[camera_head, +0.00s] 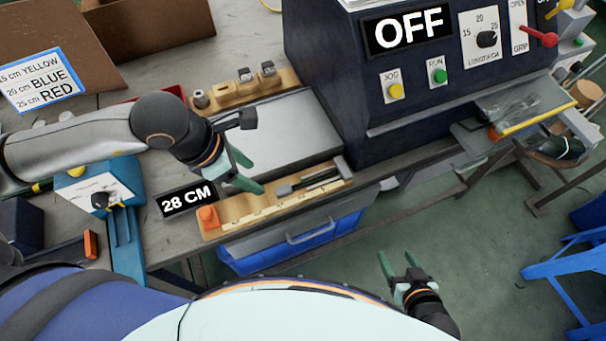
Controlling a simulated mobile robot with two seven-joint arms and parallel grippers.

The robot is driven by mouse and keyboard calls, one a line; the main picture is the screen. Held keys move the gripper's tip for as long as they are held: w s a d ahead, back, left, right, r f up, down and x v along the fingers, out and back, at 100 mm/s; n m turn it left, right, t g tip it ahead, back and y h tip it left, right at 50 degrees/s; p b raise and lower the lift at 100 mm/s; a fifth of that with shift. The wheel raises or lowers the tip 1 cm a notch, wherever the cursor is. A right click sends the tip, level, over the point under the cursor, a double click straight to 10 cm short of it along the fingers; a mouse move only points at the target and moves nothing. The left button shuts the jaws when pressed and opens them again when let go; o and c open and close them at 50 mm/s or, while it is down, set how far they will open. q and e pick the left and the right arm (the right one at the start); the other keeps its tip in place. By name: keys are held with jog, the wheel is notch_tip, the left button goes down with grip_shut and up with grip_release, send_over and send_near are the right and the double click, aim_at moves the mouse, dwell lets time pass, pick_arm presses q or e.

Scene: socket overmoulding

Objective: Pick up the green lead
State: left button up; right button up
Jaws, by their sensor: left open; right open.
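I cannot make out a green lead for certain in the head view. My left gripper (249,173) has green fingers spread apart with nothing visible between them. It hangs over the bench, beside the wooden measuring rule (265,212) and the grey pad (295,128). My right gripper (398,258) is open and empty, low at the lower right, in front of the bench and over the green floor.
The dark machine (345,90) with its OFF sign stands at the back. A 28 CM display (187,200) and a blue device (124,235) lie left of the rule. A blue bin (290,245) sits under the bench edge. A cardboard box (140,28) is at the upper left.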

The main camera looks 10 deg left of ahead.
pick_arm(q)
send_over(282, 189)
jog(key=s+a, duration=0.2)
jog(key=a, duration=0.1)
jog(key=f, duration=0.5)
jog(key=shift+s, duration=0.2)
jog(key=shift+w+d+r+p+x, duration=0.1)
jog(key=shift+w+d+p+x, duration=0.05)
jog(key=shift+x, duration=0.75)
jog(key=shift+w+d+r+p+x, duration=0.1)
jog(key=shift+d+p+x, duration=0.05)
jog(key=shift+x, duration=0.75)
jog(key=shift+w+d+r+p+x, duration=0.1)
jog(key=shift+w+d+p+x, duration=0.05)
jog(key=shift+x, duration=0.75)
grip_shut()
